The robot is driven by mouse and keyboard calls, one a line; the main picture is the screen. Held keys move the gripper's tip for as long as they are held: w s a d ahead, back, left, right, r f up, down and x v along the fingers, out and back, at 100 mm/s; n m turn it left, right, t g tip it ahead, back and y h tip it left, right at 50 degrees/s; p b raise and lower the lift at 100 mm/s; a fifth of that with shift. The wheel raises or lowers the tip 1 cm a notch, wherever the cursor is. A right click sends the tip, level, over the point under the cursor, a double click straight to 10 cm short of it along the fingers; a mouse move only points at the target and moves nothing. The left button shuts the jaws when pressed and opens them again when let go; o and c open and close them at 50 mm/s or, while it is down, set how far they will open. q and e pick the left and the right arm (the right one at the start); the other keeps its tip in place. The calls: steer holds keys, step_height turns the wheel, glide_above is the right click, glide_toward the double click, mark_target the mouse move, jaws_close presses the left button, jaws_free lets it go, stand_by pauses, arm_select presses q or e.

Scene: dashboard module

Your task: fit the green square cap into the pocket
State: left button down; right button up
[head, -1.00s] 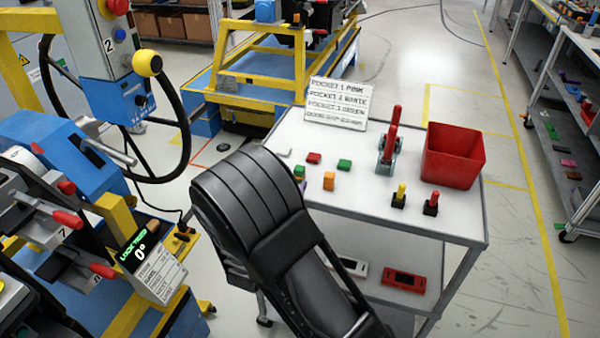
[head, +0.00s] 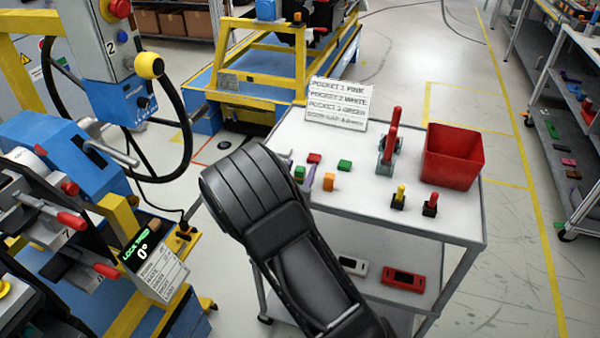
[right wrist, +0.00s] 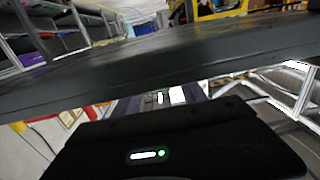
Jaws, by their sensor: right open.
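Two small green pieces are on the white cart top in the head view: a flat one (head: 344,165) lying clear, and a block (head: 299,172) by my right gripper. I cannot tell which is the square cap. My right gripper (head: 300,171) is open; its purple-grey fingers show beside the green block, partly hidden by my black forearm. The right wrist view shows the fingers (right wrist: 160,103) apart, with something small, white and green beyond them. No contact can be made out. I cannot make out the pocket. My left gripper is out of view.
The cart (head: 425,222) also holds an orange block (head: 328,182), a red piece (head: 314,158), a sign (head: 337,104), a red-handled clamp (head: 390,142), a red bin (head: 453,157), and yellow and red plugs. The blue machine with levers (head: 60,150) stands at the left.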

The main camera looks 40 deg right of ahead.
steer(key=shift+d, duration=0.1)
steer(key=shift+c, duration=0.3)
jaws_close()
stand_by(0.5)
